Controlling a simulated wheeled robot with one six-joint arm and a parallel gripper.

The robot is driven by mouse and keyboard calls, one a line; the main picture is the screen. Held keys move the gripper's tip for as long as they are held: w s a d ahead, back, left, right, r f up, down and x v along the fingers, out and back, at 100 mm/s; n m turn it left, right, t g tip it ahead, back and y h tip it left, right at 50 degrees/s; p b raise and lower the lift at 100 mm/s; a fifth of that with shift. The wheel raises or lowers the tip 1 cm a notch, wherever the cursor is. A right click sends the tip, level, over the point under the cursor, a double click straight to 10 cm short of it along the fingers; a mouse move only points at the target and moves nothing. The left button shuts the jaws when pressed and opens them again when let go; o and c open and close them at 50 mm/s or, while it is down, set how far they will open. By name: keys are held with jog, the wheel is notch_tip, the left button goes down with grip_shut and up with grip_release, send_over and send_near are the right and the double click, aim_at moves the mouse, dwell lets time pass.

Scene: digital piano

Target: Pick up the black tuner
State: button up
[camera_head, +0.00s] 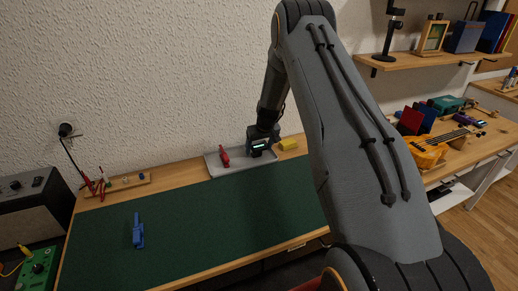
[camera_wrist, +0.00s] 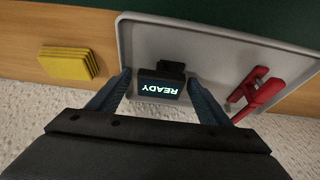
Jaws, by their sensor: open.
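The black tuner (camera_wrist: 162,82) has a lit screen reading "READY", upside down in the wrist view. It stands in a grey tray (camera_wrist: 208,35), and it also shows in the head view (camera_head: 258,149). My gripper (camera_wrist: 157,84) is open, with one finger on each side of the tuner. A gap shows between each finger and the tuner, and I cannot tell if the fingertips are level with it. In the head view my gripper (camera_head: 262,140) is right at the tuner and partly hides it.
A red clamp-like item (camera_wrist: 260,94) lies in the tray beside one finger. A yellow block (camera_wrist: 68,63) lies outside the tray on the wooden table. A blue clamp-like item (camera_head: 138,232) lies on the green mat (camera_head: 215,220), which is mostly clear. The wall rises close behind the tray.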

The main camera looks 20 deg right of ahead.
jog(key=c, duration=1)
jog(key=shift+c, duration=0.5)
